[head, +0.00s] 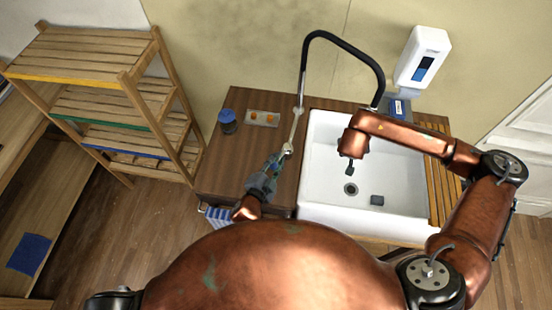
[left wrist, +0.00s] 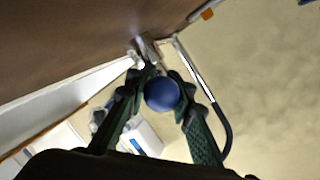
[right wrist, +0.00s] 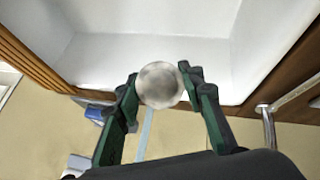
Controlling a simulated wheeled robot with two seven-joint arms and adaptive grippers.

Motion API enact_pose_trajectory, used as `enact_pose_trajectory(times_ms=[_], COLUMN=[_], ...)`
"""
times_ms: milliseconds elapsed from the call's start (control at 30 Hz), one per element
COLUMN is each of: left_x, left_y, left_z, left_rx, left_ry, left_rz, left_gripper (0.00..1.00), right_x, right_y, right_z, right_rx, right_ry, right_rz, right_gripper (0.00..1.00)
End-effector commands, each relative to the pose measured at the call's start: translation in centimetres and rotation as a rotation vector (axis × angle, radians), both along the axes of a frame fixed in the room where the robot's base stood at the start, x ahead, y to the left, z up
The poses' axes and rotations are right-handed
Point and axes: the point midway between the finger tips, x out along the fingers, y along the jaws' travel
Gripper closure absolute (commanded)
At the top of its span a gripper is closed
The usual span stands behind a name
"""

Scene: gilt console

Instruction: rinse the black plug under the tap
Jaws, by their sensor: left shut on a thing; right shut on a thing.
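The black tap (head: 345,36) arches over the white sink (head: 322,140). My left gripper (head: 283,155) is at the foot of the tap, shut on a round blue knob (left wrist: 162,94); its join to the tap's metal fitting (left wrist: 148,52) is partly hidden. My right gripper (head: 349,166) is over the sink, shut on a round thing, mottled grey and white in the right wrist view (right wrist: 160,85), which seems to be the plug with a pale film. Beyond it a pale bluish strip (right wrist: 147,131) shows; I cannot tell whether it is water.
The drain (head: 350,189) and a dark block (head: 377,200) are on the sink floor. A blue-lidded jar (head: 227,122) and a tray with orange pieces (head: 262,118) stand on the wooden counter. A soap dispenser (head: 422,57) hangs on the wall. A slatted shelf stands at left.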

Motion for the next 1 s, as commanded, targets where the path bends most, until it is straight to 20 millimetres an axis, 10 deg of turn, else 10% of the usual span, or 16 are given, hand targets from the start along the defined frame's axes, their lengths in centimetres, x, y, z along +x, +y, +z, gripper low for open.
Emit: enact_pose_trajectory(times_ms=[567,600,700,1000], left_x=[-0.35,-0.35,-0.35,-0.39], left_y=[-0.51,-0.5,-0.49,-0.43], left_z=[-0.03,-0.02,-0.03,0.0], left_rx=[0.002,0.002,0.002,0.002], left_ry=[0.002,0.002,0.002,0.002], left_rz=[0.074,0.074,0.074,0.074], left_gripper=[1.0,0.8,0.73,0.72], right_x=[0.02,0.02,0.02,0.02], right_y=[0.0,0.0,0.0,0.0], right_z=[0.03,0.03,0.03,0.03], right_rx=[0.0,0.0,0.0,0.0], right_ry=[-0.001,-0.001,-0.001,-0.001], right_rz=[0.0,0.0,0.0,0.0], right_gripper=[0.9,0.9,0.9,0.9])
